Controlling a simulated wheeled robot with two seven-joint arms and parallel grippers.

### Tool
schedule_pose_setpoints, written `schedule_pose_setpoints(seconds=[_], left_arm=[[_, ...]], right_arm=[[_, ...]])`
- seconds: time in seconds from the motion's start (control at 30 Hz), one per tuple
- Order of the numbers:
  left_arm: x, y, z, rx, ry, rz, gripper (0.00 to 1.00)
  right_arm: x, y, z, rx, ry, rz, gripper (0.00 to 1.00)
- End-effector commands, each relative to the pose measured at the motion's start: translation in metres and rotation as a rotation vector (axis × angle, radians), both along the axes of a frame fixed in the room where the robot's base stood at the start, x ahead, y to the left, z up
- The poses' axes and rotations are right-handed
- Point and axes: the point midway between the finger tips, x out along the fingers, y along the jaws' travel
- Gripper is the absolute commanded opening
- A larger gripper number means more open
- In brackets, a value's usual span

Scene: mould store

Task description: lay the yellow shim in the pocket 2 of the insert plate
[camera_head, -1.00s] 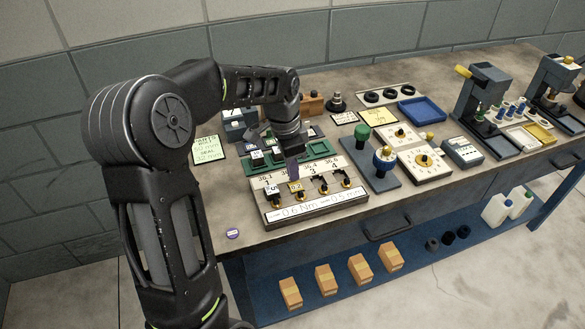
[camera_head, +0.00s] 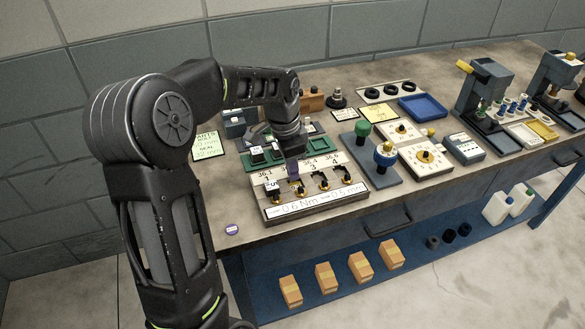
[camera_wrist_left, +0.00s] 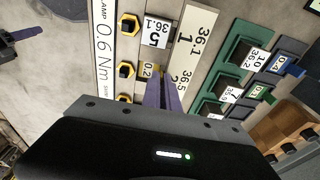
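The insert plate (camera_head: 330,206) is a pale block on the bench with numbered pockets in a row and black-and-gold clamps. It also shows in the left wrist view (camera_wrist_left: 197,35). A white insert marked 5 (camera_wrist_left: 154,35) sits at pocket 1. The yellow shim (camera_wrist_left: 150,70), marked 0.2, is at pocket 2, right by my left fingertips. In the head view my left gripper (camera_head: 294,178) points down over pocket 2, its purple fingers largely covering the shim. In the wrist view the fingers (camera_wrist_left: 160,88) are close together; whether they grip the shim is unclear.
A green tray (camera_head: 316,143) with marked pieces lies just behind the plate.

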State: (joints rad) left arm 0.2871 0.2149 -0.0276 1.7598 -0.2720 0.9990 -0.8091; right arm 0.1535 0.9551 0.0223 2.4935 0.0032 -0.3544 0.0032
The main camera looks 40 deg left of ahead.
Motion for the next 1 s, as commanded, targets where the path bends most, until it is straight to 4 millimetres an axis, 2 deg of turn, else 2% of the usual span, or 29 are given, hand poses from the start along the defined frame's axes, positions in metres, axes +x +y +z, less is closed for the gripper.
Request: schedule_pose_setpoints(seconds=[0.33,0.4,0.67,0.83,1.0], left_arm=[[-0.0001,0.0000,-0.0010,0.000,0.000,0.000,0.00],[-0.0001,0.0000,-0.0010,0.000,0.000,0.000,0.08],[-0.0001,0.0001,-0.0009,0.000,0.000,0.000,0.29],[-0.0001,0.0001,-0.0009,0.000,0.000,0.000,0.29],[-0.0001,0.0001,-0.0009,0.000,0.000,0.000,0.15]], right_arm=[[0.0000,0.0000,-0.0006,0.000,0.000,0.000,0.38],[0.0000,0.0000,-0.0006,0.000,0.000,0.000,0.38],[0.0000,0.0000,-0.0006,0.000,0.000,0.000,0.38],[0.0000,0.0000,-0.0006,0.000,0.000,0.000,0.38],[0.0000,0.0000,-0.0006,0.000,0.000,0.000,0.38]])
